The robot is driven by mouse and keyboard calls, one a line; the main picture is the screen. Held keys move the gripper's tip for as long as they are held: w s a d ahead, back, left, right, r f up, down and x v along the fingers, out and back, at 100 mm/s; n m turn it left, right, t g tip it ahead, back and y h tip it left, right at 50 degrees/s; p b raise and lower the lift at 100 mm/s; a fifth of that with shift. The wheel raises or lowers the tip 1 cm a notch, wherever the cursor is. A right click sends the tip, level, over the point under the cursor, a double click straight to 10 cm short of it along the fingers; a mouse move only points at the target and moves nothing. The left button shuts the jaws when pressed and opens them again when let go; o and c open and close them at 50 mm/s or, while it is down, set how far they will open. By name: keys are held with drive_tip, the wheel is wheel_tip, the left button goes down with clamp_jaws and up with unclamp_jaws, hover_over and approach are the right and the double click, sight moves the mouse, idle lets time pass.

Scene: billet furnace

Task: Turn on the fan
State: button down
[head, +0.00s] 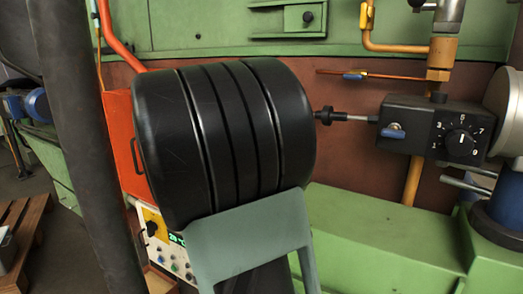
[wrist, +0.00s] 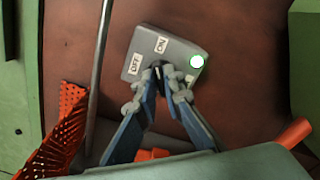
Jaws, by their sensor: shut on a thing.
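A grey switch box (wrist: 170,52) with ON and OFF labels is fixed to the red-brown wall in the wrist view. ON is on its upper middle and OFF on its left. A round lamp (wrist: 197,62) on its right edge looks bright white with a green rim. My gripper (wrist: 160,68) is at the lower middle of the box face, its two blue-grey fingers closed on a small dark switch knob (wrist: 158,65). The fingers hide most of the knob, so its exact setting is hard to tell. The switch box and gripper do not show in the head view. No fan is seen.
In the head view, a black control box (head: 435,128) with a numbered dial and copper pipes (head: 395,45) stands at the right. An orange cabinet (head: 120,130) is at the left. In the wrist view, an orange perforated piece (wrist: 60,130) and a metal rod (wrist: 97,80) lie left of the fingers.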

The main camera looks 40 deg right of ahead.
drive_tip(key=shift+f+m+b, duration=0.2)
drive_tip(key=shift+m+b, duration=0.5)
drive_tip(key=shift+b, duration=0.35)
drive_tip(key=shift+a+r, duration=0.1)
drive_tip(key=c, duration=2)
unclamp_jaws()
drive_tip(key=shift+c, duration=0.2)
drive_tip(key=shift+a, duration=0.1)
drive_tip(key=v, duration=1.1)
drive_tip(key=shift+s+a, duration=0.2)
drive_tip(key=shift+a, duration=0.15)
